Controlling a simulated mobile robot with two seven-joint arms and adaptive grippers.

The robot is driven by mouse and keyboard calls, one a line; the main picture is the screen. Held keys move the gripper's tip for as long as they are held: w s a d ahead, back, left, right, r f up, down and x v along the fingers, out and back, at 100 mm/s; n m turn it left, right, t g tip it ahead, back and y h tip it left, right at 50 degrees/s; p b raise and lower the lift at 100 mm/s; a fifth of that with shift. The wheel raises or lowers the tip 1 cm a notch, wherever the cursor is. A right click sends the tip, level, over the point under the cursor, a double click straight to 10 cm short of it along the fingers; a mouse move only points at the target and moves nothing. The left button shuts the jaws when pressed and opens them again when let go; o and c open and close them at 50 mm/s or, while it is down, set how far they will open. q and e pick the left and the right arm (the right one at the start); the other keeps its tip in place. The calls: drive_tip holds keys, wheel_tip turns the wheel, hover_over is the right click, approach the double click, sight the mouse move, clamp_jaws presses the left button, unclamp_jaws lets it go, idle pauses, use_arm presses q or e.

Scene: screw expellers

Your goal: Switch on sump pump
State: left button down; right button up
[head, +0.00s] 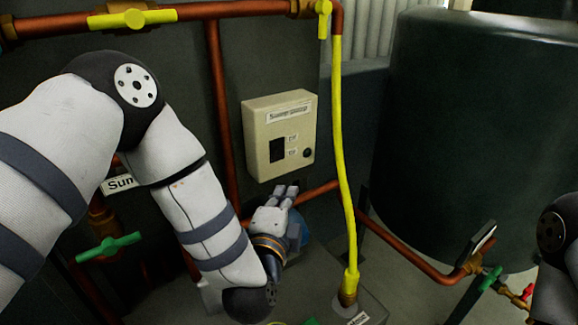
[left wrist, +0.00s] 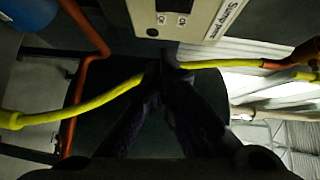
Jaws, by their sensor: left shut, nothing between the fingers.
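The beige sump pump control box (head: 280,108) is on the dark wall in the middle of the head view. Its front has a label, a black rectangular switch (head: 277,150) beside two small tags, and a round black knob (head: 307,153). My left gripper (head: 286,191) is shut and empty, just below the box and pointing up toward it. Contact cannot be told. My right gripper is out of view.
Copper pipes (head: 219,110) and a yellow hose (head: 343,170) run close around the box. A large dark tank (head: 475,140) stands at right. A yellow valve handle (head: 130,18) is above my left arm, a green one (head: 108,247) at lower left.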

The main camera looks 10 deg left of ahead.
use_arm(q)
drive_tip(key=b, duration=0.2)
approach(278, 151)
drive_tip(key=w+d+f, duration=0.3)
drive_tip(key=w+d, duration=0.1)
drive_tip(key=d, duration=0.1)
drive_tip(key=shift+w+a, duration=1.25)
drive_tip(key=shift+a, duration=0.1)
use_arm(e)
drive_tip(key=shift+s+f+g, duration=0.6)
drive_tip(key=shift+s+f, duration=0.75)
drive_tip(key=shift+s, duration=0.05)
use_arm(q)
drive_tip(key=shift+r, duration=0.1)
